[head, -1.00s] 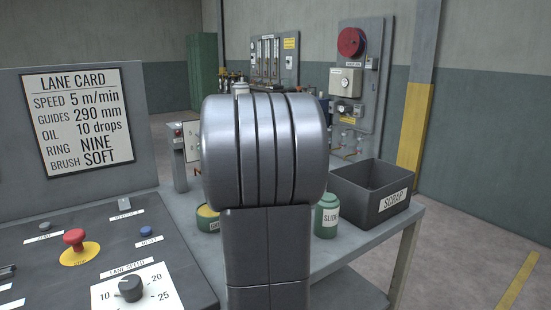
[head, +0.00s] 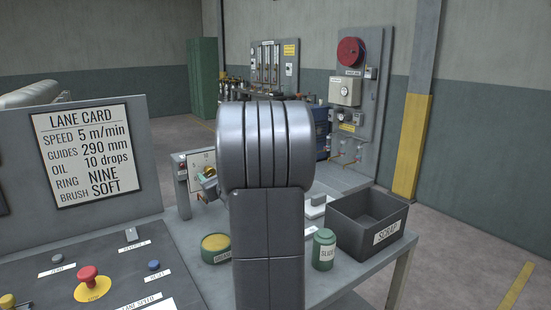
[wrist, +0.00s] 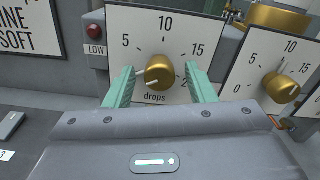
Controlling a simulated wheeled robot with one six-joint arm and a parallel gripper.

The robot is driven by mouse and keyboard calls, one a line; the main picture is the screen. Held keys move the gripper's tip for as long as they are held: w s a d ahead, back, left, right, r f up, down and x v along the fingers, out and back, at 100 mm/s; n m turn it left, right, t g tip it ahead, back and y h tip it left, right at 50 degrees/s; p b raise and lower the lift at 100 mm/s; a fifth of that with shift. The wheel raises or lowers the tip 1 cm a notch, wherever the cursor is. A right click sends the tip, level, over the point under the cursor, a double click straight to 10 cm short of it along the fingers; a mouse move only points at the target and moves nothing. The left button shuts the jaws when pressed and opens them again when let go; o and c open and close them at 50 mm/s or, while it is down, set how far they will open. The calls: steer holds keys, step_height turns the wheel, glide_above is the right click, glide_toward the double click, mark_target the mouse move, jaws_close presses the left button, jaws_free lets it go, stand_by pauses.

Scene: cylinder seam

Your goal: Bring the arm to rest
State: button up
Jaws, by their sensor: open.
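My gripper (wrist: 160,72) shows in the wrist view with its two green fingers apart and nothing held between them. A brass knob (wrist: 159,73) on the white drops dial (wrist: 143,32) appears between the fingers, with space on both sides. The knob's white mark points to the lower left, below the 5.
A second dial (wrist: 277,62) with a brass knob stands at the right in the wrist view. On the bench are a green tin (head: 216,247), a green slide jar (head: 324,250) and an open scrap bin (head: 352,232). The control panel (head: 120,290) with a red button is at left.

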steer(key=shift+r+m+p, duration=0.25)
steer(key=shift+m+p, duration=0.85)
steer(key=shift+p, duration=0.55)
steer(key=shift+s+d+f, duration=0.1)
steer(key=b+v, duration=0.1)
steer(key=v, duration=0.5)
steer(key=shift+s+f, duration=0.1)
steer(key=shift+f, duration=0.05)
